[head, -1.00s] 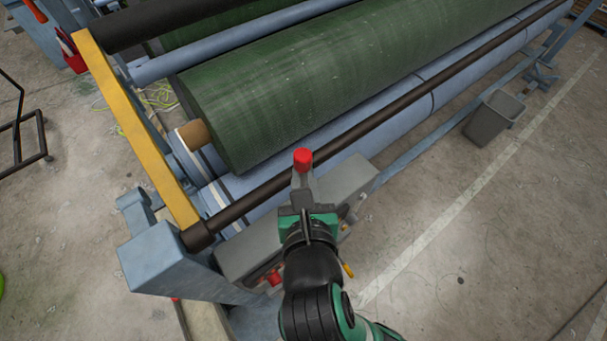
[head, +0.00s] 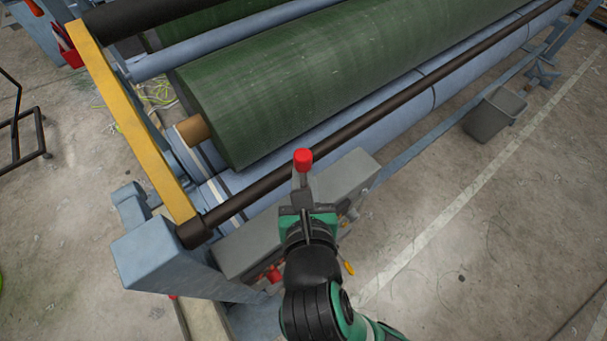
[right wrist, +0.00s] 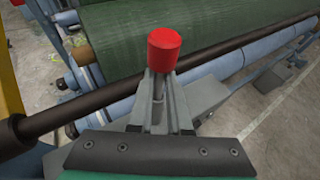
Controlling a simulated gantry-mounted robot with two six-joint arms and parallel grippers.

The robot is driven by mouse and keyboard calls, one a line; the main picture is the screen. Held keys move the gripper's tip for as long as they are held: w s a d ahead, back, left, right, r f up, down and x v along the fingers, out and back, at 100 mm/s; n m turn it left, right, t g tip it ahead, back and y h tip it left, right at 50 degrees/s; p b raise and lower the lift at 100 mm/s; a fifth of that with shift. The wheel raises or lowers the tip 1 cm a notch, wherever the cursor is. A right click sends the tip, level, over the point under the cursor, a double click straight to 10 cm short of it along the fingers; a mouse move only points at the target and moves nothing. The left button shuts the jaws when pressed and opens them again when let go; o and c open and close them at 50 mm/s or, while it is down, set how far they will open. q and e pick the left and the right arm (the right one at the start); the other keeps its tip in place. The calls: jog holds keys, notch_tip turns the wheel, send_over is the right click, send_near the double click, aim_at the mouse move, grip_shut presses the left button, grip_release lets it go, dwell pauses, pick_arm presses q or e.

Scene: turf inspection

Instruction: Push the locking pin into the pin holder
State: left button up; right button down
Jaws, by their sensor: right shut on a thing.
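The locking pin appears to be the red-capped piece (head: 303,159) at the tip of my right gripper (head: 301,180). In the right wrist view, the red cylindrical cap (right wrist: 164,50) stands between and just beyond the tips of the two grey fingers (right wrist: 160,88). I cannot pick out the pin holder for certain. My left gripper is not in view.
A dark bar (head: 340,140) runs in front of the green turf roll (head: 290,90). A grey box (head: 345,180) lies behind and beside my gripper. A yellow beam (head: 135,125) and blue frame post (head: 155,255) stand at left. Floor at right is open around a grey bin (head: 495,114).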

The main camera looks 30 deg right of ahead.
aim_at(303, 163)
jog(key=shift+f+b, duration=1.25)
jog(key=shift+f, duration=0.65)
jog(key=shift+r, duration=0.2)
jog(key=shift+r+p, duration=4.65)
jog(key=shift+p, duration=0.5)
jog(key=shift+f, duration=0.15)
jog(key=shift+f+b, duration=0.35)
jog(key=shift+f+b, duration=2.85)
jog(key=shift+f, duration=1.3)
